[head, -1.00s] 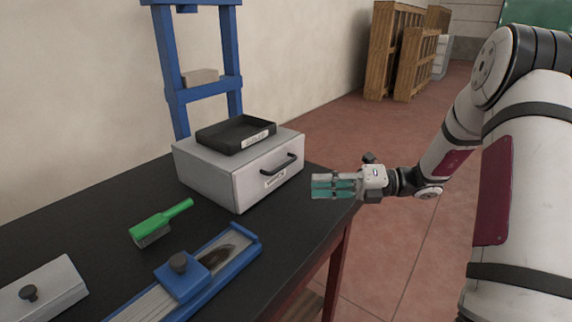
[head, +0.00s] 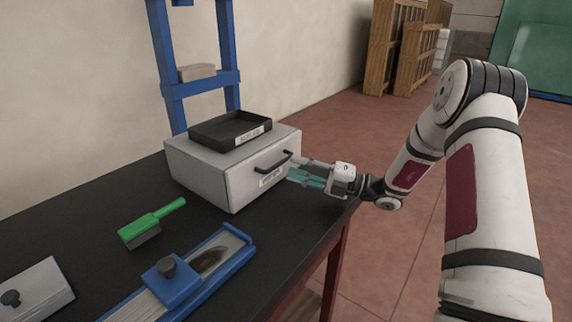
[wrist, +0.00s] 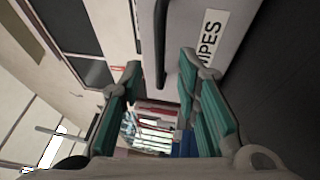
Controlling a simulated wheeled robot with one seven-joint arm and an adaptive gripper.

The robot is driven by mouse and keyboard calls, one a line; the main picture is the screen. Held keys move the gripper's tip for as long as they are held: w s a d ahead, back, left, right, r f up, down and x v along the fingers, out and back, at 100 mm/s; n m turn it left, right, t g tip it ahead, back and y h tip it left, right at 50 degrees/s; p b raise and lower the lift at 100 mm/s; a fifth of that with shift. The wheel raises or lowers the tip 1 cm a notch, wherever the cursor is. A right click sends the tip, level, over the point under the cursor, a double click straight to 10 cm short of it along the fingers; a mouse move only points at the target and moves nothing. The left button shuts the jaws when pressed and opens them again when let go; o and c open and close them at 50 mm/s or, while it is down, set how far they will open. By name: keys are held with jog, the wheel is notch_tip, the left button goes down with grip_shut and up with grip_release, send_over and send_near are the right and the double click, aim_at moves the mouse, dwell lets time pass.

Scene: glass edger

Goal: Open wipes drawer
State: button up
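The wipes drawer is a light grey box (head: 212,180) on the black table, with a dark bar handle (head: 273,162) and a label on its front. The drawer looks shut. In the wrist view the WIPES label (wrist: 210,45) and the dark handle (wrist: 160,45) show close ahead. My gripper (head: 296,172) is at the right end of the drawer front, beside the handle. Its teal-padded fingers are spread apart with nothing between them, and the handle lies ahead of the gap. I cannot tell whether a finger touches the front.
A black tray (head: 230,131) sits on top of the drawer box. A green brush (head: 150,224) and a blue-and-grey sliding tool (head: 190,276) lie on the black table (head: 95,215). A blue frame (head: 202,86) stands behind. Wooden racks stand farther back.

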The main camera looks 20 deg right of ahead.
jog(key=shift+x, duration=1.95)
jog(key=shift+c, duration=0.6)
grip_shut()
